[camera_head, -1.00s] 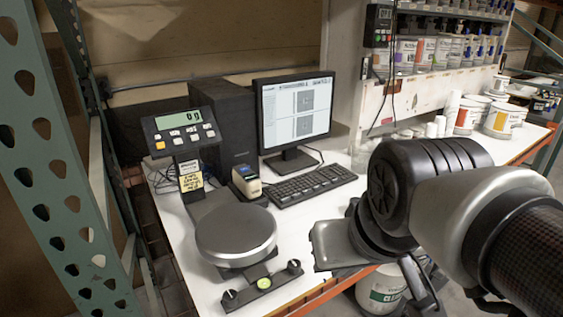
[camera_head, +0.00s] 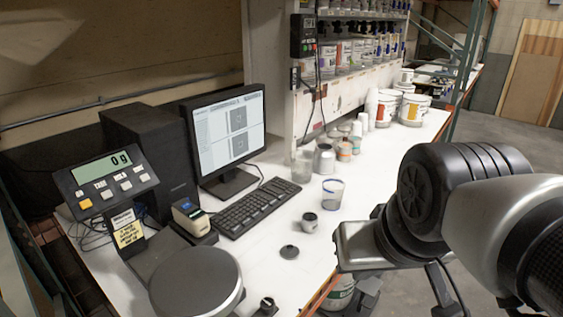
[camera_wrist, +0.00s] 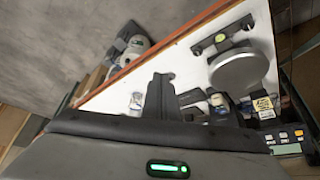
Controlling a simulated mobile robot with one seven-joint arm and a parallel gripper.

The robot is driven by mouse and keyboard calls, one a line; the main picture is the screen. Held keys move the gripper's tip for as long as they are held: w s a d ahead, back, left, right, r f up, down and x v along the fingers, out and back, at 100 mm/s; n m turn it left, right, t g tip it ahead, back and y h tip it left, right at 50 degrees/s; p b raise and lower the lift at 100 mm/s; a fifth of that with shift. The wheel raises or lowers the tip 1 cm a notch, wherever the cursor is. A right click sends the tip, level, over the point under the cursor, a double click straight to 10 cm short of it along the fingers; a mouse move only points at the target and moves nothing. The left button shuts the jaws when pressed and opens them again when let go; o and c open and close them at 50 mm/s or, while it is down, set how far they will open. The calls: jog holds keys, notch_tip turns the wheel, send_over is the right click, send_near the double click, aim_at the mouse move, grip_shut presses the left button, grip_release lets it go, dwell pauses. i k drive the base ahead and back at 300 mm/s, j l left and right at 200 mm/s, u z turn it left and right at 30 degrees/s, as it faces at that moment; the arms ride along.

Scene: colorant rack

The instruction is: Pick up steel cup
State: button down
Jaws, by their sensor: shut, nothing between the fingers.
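A grey metallic cup (camera_head: 324,160), which looks like the steel cup, stands upright among other cups on the white table in the head view. My gripper (camera_wrist: 160,80) shows in the wrist view as dark fingers, shut and empty, with the table beyond. In the head view my arm is at the right by the table's front edge, apart from both cups; the fingertips are not clear there.
The keyboard (camera_head: 257,206), monitor (camera_head: 228,135) and scale pan (camera_head: 195,283) fill the left. White buckets (camera_head: 413,110) stand at the back. The front right of the tabletop looks clear.

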aim_at(310, 219)
jog(key=i+l, duration=0.3)
jog(key=l, duration=0.15)
jog(key=i+l, duration=0.25)
jog(key=l, duration=0.2)
jog(key=i+l, duration=0.3)
jog(key=l, duration=0.15)
jog(key=i+l, duration=0.25)
jog(key=l, duration=0.2)
jog(key=u, duration=0.4)
jog(key=l+u, duration=0.15)
jog(key=u, duration=0.25)
jog(key=i+l+u, duration=0.1)
jog(key=u, duration=0.3)
jog(key=l+u, duration=0.1)
jog(key=u, duration=0.3)
